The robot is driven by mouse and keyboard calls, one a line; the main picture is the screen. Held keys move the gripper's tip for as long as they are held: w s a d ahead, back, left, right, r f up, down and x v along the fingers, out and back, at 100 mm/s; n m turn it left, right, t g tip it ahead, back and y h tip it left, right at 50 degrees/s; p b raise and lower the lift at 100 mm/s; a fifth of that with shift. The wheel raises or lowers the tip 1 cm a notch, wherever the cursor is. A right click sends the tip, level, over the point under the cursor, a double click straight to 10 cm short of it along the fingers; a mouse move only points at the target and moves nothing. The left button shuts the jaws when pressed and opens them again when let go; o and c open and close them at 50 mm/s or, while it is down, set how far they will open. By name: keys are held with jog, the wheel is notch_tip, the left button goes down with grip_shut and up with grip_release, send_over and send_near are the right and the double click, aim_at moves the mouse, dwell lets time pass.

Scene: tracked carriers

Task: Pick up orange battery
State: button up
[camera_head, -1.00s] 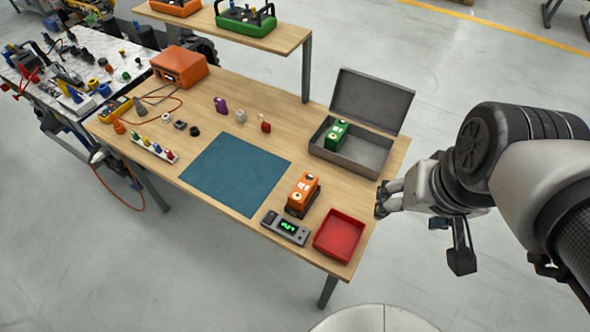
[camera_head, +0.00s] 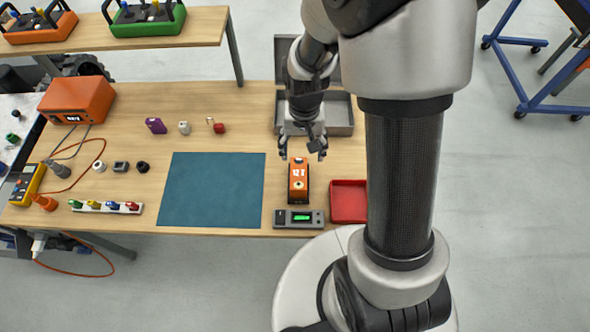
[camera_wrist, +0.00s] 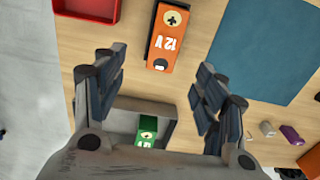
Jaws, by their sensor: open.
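The orange battery (camera_head: 298,172), marked 12 V, stands on a dark base at the front of the wooden table, just behind a grey meter with a green display. It also shows in the wrist view (camera_wrist: 168,35), at the top centre, ahead of the space between the fingers. My gripper (camera_head: 303,157) is open and empty, with its fingers apart just behind and above the battery in the head view. In the wrist view the two fingers (camera_wrist: 155,88) stand wide on either side, and the battery is not between them.
A red tray (camera_head: 349,217) is right of the battery; the meter (camera_head: 299,218) is in front. A blue mat (camera_head: 212,157) lies to the left. Behind my gripper is an open grey case (camera_head: 341,116); a green battery (camera_wrist: 147,131) lies in it.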

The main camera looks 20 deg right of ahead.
aim_at(298, 172)
notch_tip(298, 172, down, 8)
jog(key=shift+a+r+b, duration=0.1)
jog(key=shift+b, duration=0.85)
jog(key=f, duration=0.1)
jog(key=f+b, duration=0.1)
jog(key=f, duration=0.1)
jog(key=a+f+b, duration=0.1)
jog(key=f, duration=0.1)
jog(key=shift+s+f, duration=0.15)
jog(key=shift+s, duration=0.1)
grip_shut()
